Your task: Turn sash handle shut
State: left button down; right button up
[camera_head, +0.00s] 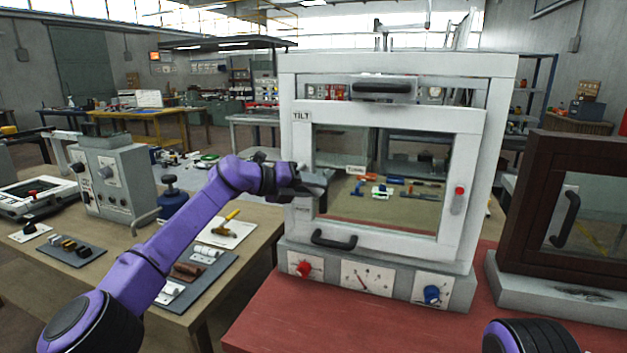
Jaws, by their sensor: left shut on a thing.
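The white window frame unit (465,150) stands upright on the red-topped table, with a sash labelled TILT. My left gripper (312,187) is at the sash's left stile, shut on the sash handle there. The gripper hides most of that handle, so its angle cannot be told. A grey handle with a red button (458,198) sits on the right stile. A black pull handle (334,240) is on the bottom rail and another (382,88) is at the top. My right gripper is out of view; only part of my right arm shows at the bottom right.
The base panel carries a red knob (304,268) and a blue knob (432,294). A dark brown framed window (517,215) stands close on the right. A wooden bench (262,222) with tools and a grey box (118,180) lies under my left arm. The red tabletop (300,325) is clear in front.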

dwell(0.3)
pick_arm(q)
jog(key=c, duration=1)
grip_release()
jog(key=shift+a, duration=0.1)
jog(key=shift+o, duration=0.2)
jog(key=b+v, duration=0.5)
jog(key=v, duration=0.5)
jog(key=shift+s+a, duration=0.2)
jog(key=shift+r, duration=0.1)
jog(key=shift+c, duration=0.3)
